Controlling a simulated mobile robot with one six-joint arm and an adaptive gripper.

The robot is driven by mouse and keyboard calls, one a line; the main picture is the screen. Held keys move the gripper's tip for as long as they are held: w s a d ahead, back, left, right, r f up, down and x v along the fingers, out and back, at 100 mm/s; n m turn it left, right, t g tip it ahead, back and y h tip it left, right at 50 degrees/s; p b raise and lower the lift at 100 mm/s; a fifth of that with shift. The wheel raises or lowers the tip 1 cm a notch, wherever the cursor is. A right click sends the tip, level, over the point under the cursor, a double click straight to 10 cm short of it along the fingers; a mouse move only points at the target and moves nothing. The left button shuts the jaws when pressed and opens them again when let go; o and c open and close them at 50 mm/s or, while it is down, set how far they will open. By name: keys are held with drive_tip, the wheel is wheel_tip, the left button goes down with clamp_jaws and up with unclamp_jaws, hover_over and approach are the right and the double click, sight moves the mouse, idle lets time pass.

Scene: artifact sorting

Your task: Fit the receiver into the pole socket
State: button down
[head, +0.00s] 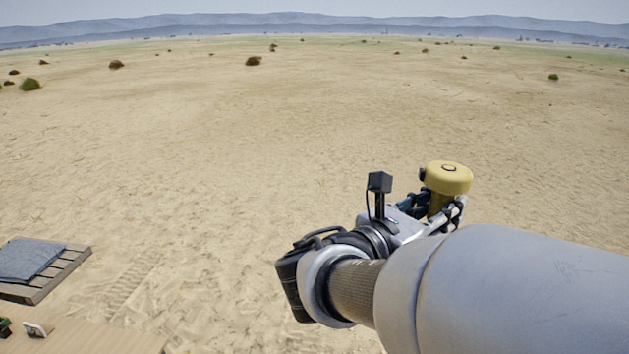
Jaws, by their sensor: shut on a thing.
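A yellow receiver (449,177) with a wide round cap and a narrower body below is held upright in my gripper (442,205). My gripper is shut around the narrower part, under the cap. The receiver is up in the air over the sand, at the right of the middle in the head view. My arm hides the ground below and to the right of it. No pole or socket shows in this view.
A wooden pallet (45,291) with a grey sheet (31,260) on it lies at the left. A wooden table top (80,338) with small items shows at the bottom left. Open sand with scattered shrubs (253,61) stretches ahead.

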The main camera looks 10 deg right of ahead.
drive_tip(key=shift+s+a+f+b, duration=0.25)
drive_tip(key=shift+a+f+b, duration=0.1)
drive_tip(key=shift+f+b, duration=0.3)
drive_tip(key=f, duration=0.1)
drive_tip(key=b, duration=0.1)
drive_tip(key=f+b, duration=0.1)
drive_tip(key=shift+w+d+f, duration=0.2)
drive_tip(key=shift+d+f, duration=0.05)
drive_tip(key=shift+f, duration=0.05)
drive_tip(key=shift+s+a+f+b, duration=0.1)
drive_tip(key=shift+a+f+b, duration=0.05)
drive_tip(key=shift+f+b, duration=0.55)
drive_tip(key=shift+f, duration=0.2)
drive_tip(key=shift+p, duration=0.35)
drive_tip(key=shift+f+b, duration=1.6)
drive_tip(key=shift+f, duration=0.45)
drive_tip(key=c, duration=1.2)
unclamp_jaws()
drive_tip(key=shift+o, duration=0.2)
